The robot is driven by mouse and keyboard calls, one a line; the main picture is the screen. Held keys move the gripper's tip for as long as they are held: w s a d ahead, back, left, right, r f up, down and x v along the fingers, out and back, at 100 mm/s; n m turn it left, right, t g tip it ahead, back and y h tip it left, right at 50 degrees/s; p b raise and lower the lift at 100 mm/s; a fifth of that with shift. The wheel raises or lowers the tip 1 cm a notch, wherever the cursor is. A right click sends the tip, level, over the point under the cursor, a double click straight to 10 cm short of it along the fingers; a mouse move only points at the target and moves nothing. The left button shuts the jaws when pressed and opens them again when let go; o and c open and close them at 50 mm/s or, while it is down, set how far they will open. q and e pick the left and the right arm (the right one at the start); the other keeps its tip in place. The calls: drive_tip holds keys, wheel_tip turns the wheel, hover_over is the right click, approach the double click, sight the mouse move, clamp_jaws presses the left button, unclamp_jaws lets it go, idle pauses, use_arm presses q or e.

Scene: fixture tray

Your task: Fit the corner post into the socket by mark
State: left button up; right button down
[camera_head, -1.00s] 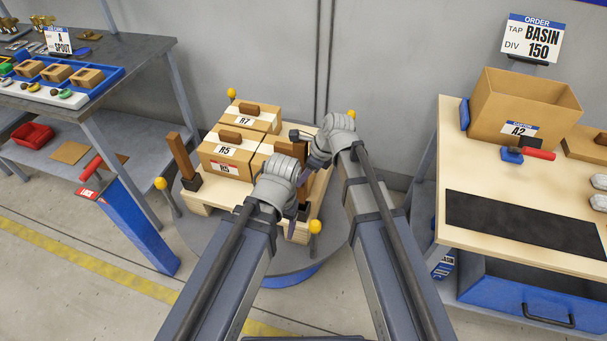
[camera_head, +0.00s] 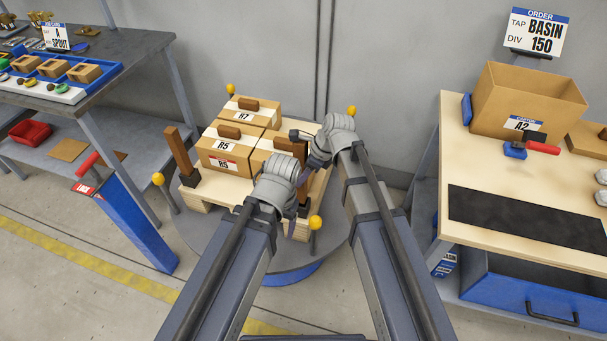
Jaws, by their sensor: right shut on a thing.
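A brown upright post (camera_head: 179,150) stands in a black socket (camera_head: 187,181) at the left corner of the wooden pallet (camera_head: 225,200). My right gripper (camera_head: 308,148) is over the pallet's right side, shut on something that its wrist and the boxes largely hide. A second brown post (camera_head: 304,183) shows in part at the pallet's front right, behind my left wrist; I cannot tell whether it is held or seated. My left gripper (camera_head: 291,226) is low at the pallet's front edge, and its fingers are mostly hidden by its wrist. No socket mark is readable.
Boxes labelled R7 and R5 (camera_head: 225,146) with brown handles fill the pallet. Yellow-knobbed stands (camera_head: 159,180) surround it on a round grey platform (camera_head: 240,251). A blue LACK-like labelled stand (camera_head: 136,225) is at left. A workbench (camera_head: 460,170) stands right, a shelf left.

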sight(306, 186)
drive_tip(key=shift+f+b, duration=3.55)
drive_tip(key=shift+b, duration=0.05)
drive_tip(key=shift+c, duration=1.8)
unclamp_jaws()
drive_tip(key=p+v, duration=0.7)
drive_tip(key=v, duration=0.1)
drive_tip(key=shift+a, duration=0.1)
drive_tip(key=shift+f, duration=0.1)
